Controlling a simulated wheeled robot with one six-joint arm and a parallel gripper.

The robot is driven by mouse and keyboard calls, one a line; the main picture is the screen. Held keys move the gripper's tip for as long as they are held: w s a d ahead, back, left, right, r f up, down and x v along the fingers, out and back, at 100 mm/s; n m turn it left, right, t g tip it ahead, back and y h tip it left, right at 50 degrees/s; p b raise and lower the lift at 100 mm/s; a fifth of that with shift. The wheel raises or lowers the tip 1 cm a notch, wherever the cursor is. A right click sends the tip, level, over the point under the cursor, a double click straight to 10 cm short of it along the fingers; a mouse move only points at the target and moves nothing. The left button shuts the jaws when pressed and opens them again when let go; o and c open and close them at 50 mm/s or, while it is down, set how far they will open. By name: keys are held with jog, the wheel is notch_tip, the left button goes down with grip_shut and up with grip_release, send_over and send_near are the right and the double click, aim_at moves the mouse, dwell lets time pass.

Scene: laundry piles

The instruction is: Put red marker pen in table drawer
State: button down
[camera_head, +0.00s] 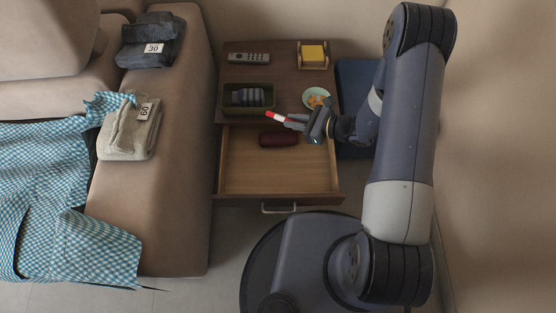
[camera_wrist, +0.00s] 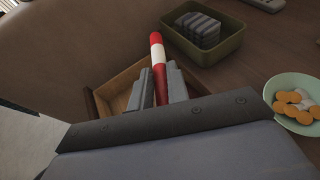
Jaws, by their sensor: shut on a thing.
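The red marker pen (camera_head: 276,116), red with a white band, is held in my gripper (camera_head: 297,122). In the wrist view the pen (camera_wrist: 157,54) stands out between the two grey fingers of my gripper (camera_wrist: 160,88), which are shut on it. The table drawer (camera_head: 265,180) is pulled open below, with a silver handle at its front. My gripper and the pen are above the back part of the drawer. A dark red case (camera_head: 279,139) lies inside at the back. The drawer also shows partly in the wrist view (camera_wrist: 116,84), mostly hidden by my gripper.
On the tabletop (camera_head: 283,73) are a green tray (camera_head: 258,110) with grey items, a remote (camera_head: 249,58), a wooden holder with a yellow block (camera_head: 313,53) and a pale green bowl (camera_head: 314,92) of snacks. A sofa (camera_head: 185,190) stands left. The drawer's front half is clear.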

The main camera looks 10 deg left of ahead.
aim_at(269, 169)
jog(key=s+a+f+n+g+b, duration=0.1)
jog(key=s+a+f+g+b, duration=0.1)
jog(key=f+b, duration=0.2)
jog(key=s+a+f+n+g+b, duration=0.2)
jog(key=f+b, duration=0.1)
jog(key=f, duration=0.8)
jog(key=s+a+f+n+g+b, duration=0.1)
jog(key=s+a+f+n+b, duration=0.1)
jog(key=f, duration=0.5)
jog(key=shift+s+a+f+g+b, duration=0.4)
jog(key=shift+a+b, duration=0.2)
jog(key=shift+b, duration=0.75)
jog(key=shift+f, duration=0.15)
jog(key=c, duration=1.4)
grip_release()
jog(key=shift+o, duration=0.2)
